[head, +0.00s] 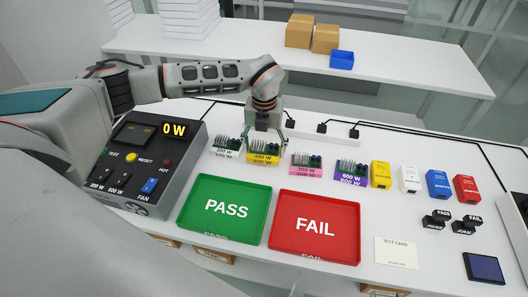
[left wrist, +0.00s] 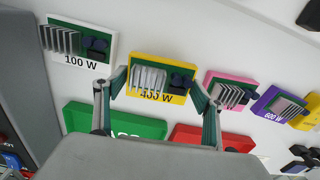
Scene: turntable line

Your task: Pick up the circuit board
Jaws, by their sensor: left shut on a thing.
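Several circuit boards with finned heat sinks and dark parts stand in a row on the white table. The board in the yellow holder (head: 264,158), labelled 400 W, is under my left gripper (head: 263,134), which points down from above. In the left wrist view that yellow-held board (left wrist: 160,80) sits between the two fingers, which are shut on it. Other boards stand in a white 100 W holder (left wrist: 75,62), a pink holder (head: 304,172) and a purple 600 W holder (head: 347,179). My right gripper is not in view.
A green PASS tray (head: 208,224) and red FAIL tray (head: 330,246) lie in front. A dark test box (head: 140,205) showing 0 W stands left. Yellow, white, blue and red adapter blocks (head: 438,184), two stamps (head: 464,228) and a test card (head: 396,256) are right.

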